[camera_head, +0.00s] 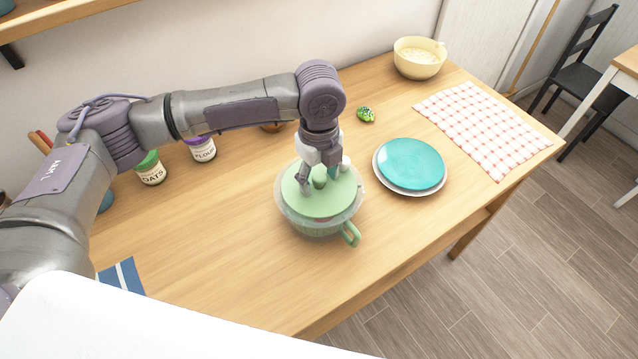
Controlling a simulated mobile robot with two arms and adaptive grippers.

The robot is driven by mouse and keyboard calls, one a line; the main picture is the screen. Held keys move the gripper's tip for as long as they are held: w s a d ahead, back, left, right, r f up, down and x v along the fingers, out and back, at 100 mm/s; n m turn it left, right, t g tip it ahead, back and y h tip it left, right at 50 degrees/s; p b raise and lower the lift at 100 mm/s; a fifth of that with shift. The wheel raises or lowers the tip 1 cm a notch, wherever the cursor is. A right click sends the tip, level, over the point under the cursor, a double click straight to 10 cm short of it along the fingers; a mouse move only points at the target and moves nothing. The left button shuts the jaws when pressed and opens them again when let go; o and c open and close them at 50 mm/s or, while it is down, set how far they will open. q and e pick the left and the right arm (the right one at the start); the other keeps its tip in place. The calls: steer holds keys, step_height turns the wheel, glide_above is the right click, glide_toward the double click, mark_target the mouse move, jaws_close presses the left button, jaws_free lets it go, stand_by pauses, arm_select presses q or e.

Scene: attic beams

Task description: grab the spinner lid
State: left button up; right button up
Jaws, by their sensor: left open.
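The green spinner lid (312,203) sits on top of the salad spinner bowl (318,231), in the middle of the wooden table. A knob (320,177) stands up from the lid's top, and a green handle (350,234) sticks out at the bowl's lower right. My left gripper (320,182) points down over the lid with its fingers open on either side of the knob. I cannot tell whether the fingers touch the knob. My right gripper is not in view.
Teal and white plates (411,164) lie right of the spinner. A small green item (366,114), a cream bowl (420,58) and a checked cloth (484,128) are farther back. Jars labelled oats (151,170) and flour (203,149) stand left.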

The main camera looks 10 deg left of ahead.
arm_select(q)
jaws_close()
steer(key=shift+r, duration=0.1)
stand_by(0.4)
